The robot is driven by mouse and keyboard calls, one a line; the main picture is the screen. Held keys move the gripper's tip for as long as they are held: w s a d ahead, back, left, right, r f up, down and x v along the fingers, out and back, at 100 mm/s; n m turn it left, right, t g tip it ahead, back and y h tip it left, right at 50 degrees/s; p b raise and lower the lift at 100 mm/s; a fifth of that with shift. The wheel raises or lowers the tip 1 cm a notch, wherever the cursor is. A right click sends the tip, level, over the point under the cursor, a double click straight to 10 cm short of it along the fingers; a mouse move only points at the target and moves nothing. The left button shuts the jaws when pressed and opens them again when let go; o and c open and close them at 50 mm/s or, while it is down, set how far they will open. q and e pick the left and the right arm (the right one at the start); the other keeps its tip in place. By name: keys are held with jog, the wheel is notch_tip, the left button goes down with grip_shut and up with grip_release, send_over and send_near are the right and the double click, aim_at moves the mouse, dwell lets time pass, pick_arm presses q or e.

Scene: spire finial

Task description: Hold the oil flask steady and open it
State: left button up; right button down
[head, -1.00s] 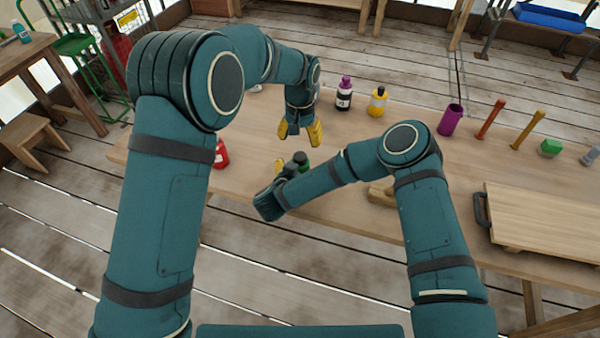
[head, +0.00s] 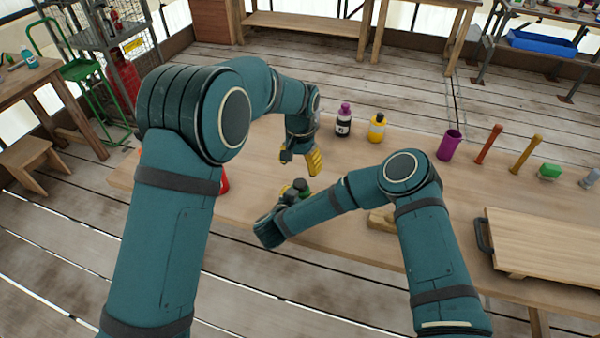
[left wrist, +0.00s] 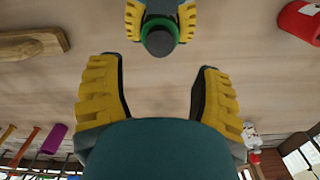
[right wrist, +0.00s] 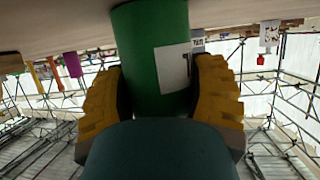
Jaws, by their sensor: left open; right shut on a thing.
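The green oil flask with a dark cap (head: 302,187) is partly hidden behind my right wrist in the head view. In the left wrist view its dark round cap (left wrist: 159,40) shows near the top, ringed by green. My right gripper (right wrist: 160,85) is shut on the flask's green body (right wrist: 150,50), with a yellow finger on each side; a white label shows. My left gripper (head: 302,160) is above the flask in the head view, pointing down. In the left wrist view it (left wrist: 160,78) is open and empty, its fingers apart from the cap.
On the table (head: 260,150) stand a purple-capped bottle (head: 343,120), a yellow bottle (head: 377,127) and a purple cup (head: 449,145). A red object (left wrist: 300,20) lies beside the flask. A wooden board (head: 545,245) is at the right. Bare tabletop lies around the flask.

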aim_at(300, 182)
pick_arm(q)
jog(key=shift+f+m, duration=0.1)
jog(key=shift+m, duration=0.9)
jog(key=shift+f, duration=3.95)
grip_shut()
jog(key=shift+n, duration=0.9)
jog(key=shift+r, duration=0.25)
jog(key=shift+r, duration=0.9)
